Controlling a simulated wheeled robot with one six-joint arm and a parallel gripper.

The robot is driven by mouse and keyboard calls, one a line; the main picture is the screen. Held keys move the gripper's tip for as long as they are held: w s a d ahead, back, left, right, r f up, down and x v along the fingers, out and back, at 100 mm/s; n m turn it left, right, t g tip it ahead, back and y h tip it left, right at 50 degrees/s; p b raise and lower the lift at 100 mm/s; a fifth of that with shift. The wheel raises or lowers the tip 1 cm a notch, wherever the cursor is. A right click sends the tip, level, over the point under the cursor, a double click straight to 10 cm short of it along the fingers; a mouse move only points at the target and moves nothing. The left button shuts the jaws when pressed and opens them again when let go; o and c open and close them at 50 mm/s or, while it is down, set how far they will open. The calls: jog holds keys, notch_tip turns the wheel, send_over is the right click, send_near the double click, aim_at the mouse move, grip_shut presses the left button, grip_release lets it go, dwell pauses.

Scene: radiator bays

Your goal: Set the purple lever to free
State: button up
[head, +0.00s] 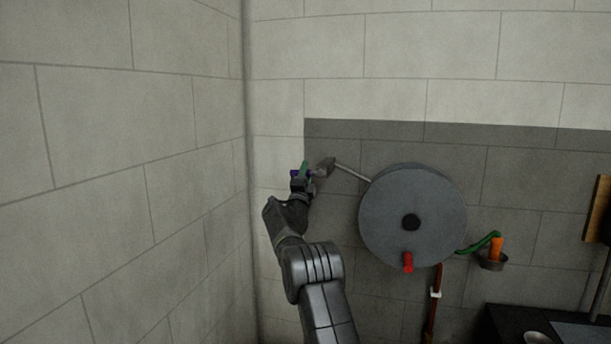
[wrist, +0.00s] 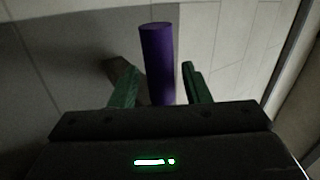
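The purple lever (wrist: 158,62) stands out as a purple cylinder in the wrist view, between the two green fingers of my gripper (wrist: 160,90). A gap shows between the lever and the right finger; the left finger is closer to it, and I cannot tell whether it touches. In the head view my gripper (head: 302,171) is at the wall left of the large grey disc, and only a small bit of the purple lever (head: 293,173) shows beside it. The lever's base and any markings are hidden.
A large grey disc (head: 390,225) with a red knob (head: 408,262) is on the wall to the right, with a grey rod (head: 352,172) beside it. Further right are an orange handle (head: 496,248) in a metal cup and a dark counter (head: 500,318). A plain side wall (head: 110,190) is at left.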

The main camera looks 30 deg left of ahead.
jog(key=b+v, duration=0.1)
jog(key=v, duration=1.2)
jog(key=shift+s+f, duration=0.2)
jog(key=shift+s, duration=0.15)
jog(key=shift+d, duration=0.1)
jog(key=shift+p+x, duration=0.5)
jog(key=shift+x, duration=6.4)
jog(key=shift+s, duration=0.1)
